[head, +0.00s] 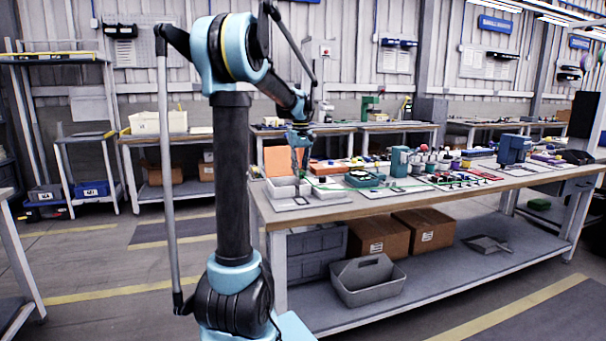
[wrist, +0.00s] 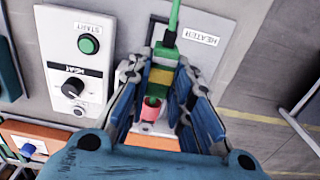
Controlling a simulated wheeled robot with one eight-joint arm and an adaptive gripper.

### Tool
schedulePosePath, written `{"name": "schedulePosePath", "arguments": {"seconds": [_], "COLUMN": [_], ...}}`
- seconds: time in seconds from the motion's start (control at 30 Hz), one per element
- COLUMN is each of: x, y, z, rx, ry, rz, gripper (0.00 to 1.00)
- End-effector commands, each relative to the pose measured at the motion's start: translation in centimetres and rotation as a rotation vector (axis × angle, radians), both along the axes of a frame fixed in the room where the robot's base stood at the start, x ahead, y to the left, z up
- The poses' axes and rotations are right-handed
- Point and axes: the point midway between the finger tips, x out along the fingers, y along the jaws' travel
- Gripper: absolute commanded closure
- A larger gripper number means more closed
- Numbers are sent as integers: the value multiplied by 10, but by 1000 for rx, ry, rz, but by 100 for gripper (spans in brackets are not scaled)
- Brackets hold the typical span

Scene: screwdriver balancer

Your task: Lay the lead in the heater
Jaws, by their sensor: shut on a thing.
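My gripper (wrist: 160,82) is shut on the lead, with a finger on either side of it. The lead (wrist: 164,52) has a green plug body and a green cable that runs up out of the wrist view. A yellow part and a reddish ring show between the fingers below the green plug. A light plate labelled HEATER (wrist: 200,35) lies just beyond the fingers. The heater's own receiving part is mostly hidden by the gripper, so contact cannot be told. In the head view my gripper (head: 300,158) is low over the left end of the bench.
A panel with a green START button (wrist: 89,45) and a HEAT knob (wrist: 73,87) lies left of the gripper. An orange-framed panel (wrist: 45,130) is nearer.

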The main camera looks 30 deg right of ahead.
Motion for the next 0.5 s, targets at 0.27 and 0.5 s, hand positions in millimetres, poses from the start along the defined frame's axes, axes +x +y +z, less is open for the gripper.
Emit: {"name": "schedulePosePath", "arguments": {"seconds": [0.27, 0.5], "x": [3, 6], "y": [0, 1], "z": [-4, -16], "rx": [-1, -2], "ry": [0, 0], "rz": [2, 4], "gripper": [100, 100]}}
